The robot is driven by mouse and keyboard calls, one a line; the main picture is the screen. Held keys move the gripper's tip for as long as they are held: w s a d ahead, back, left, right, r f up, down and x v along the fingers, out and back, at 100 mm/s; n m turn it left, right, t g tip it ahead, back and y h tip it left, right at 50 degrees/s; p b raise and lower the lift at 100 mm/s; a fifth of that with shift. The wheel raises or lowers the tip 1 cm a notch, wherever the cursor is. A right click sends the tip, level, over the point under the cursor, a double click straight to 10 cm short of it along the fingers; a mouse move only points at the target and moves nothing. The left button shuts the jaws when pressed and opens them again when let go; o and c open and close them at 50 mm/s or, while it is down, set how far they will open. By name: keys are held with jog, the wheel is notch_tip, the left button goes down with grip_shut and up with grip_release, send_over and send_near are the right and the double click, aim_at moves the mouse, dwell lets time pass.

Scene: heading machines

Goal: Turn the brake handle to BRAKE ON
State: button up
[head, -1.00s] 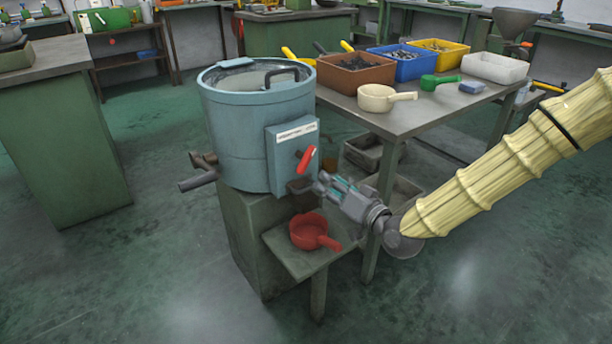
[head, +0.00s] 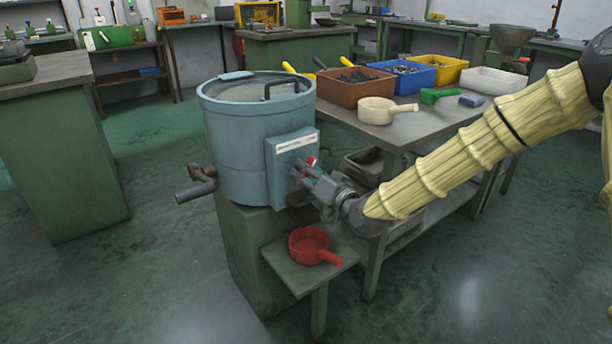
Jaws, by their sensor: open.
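The red brake handle (head: 311,161) is on the front of a blue-grey control box (head: 277,170), below a white label whose text is too small to read. The box is fixed to a round blue-grey drum machine (head: 232,135). My gripper (head: 302,173) is right at the handle, with its open fingers pointing left toward the box face. The fingers cover most of the handle; only its red upper end shows. I cannot tell whether the fingers touch it or sit around it.
A red scoop (head: 309,244) lies on a small green shelf (head: 284,272) below my gripper. A bench (head: 418,119) behind holds a cream scoop (head: 376,110), a brown bin (head: 355,92) and other bins. A dark spout (head: 193,192) sticks out left of the drum. Floor in front is clear.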

jog(key=shift+w+a, duration=0.15)
grip_shut()
jog(key=shift+n, duration=0.3)
jog(key=n+p, duration=0.1)
jog(key=n, duration=0.1)
jog(key=shift+n, duration=0.3)
jog(key=n+p, duration=0.1)
jog(key=n, duration=0.2)
jog(key=shift+n, duration=0.3)
jog(key=n, duration=0.6)
jog(key=shift+w+p, duration=0.1)
jog(key=shift+p, duration=0.3)
